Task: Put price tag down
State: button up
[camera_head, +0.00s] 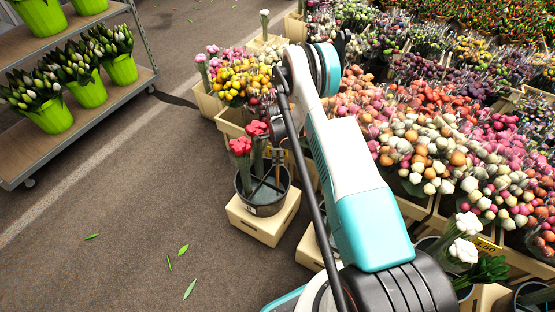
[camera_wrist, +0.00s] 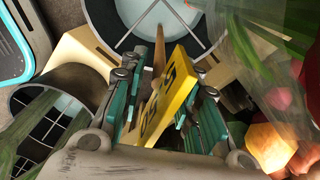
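A yellow price tag (camera_wrist: 168,100) with dark digits and a wooden stick sits between the teal fingers of my gripper (camera_wrist: 160,85) in the wrist view. The fingers appear closed on it, with the tag tilted. In the head view my gripper (camera_head: 276,162) is at the black bucket (camera_head: 264,205) with pink-red flowers (camera_head: 241,147); the held tag cannot be made out there. A bucket with a wire grid and pale water (camera_wrist: 128,12) lies beyond the fingertips in the wrist view. Another yellow tag (camera_head: 487,246) stands at the flower display's lower right.
The black bucket stands on a wooden crate (camera_head: 262,229). Dense wrapped bouquets (camera_head: 420,140) fill the right side. A shelf cart (camera_head: 45,150) with white tulips in green pots stands at left. The floor between is clear except for leaves (camera_head: 190,289).

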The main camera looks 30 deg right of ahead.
notch_tip(320, 180, up, 10)
jog(key=p, duration=0.2)
jog(key=shift+f+p, duration=0.1)
jog(key=shift+p, duration=0.3)
jog(key=s+a+r+n+t, duration=0.1)
jog(key=s+a+r+n, duration=0.15)
jog(key=r, duration=0.85)
jog(key=s+a+r+n+t, duration=0.1)
jog(key=s+a+r+n, duration=0.2)
jog(key=r, duration=0.9)
jog(key=s+a+r+n+t, duration=0.15)
jog(key=r+n, duration=0.35)
jog(key=r, duration=0.6)
jog(key=s+a+r+n+t, duration=0.1)
jog(key=s+a+r+n, duration=0.15)
jog(key=s+r, duration=0.3)
jog(key=s+a+r+n+t, duration=0.1)
jog(key=s+a+r+n, duration=0.2)
jog(key=s, duration=0.4)
jog(key=s+a+r+n+t, duration=0.1)
jog(key=s+n, duration=0.5)
jog(key=s, duration=0.6)
jog(key=shift+s+a+n+t, duration=0.25)
jog(key=shift+a+n+t, duration=0.15)
jog(key=shift+a, duration=0.15)
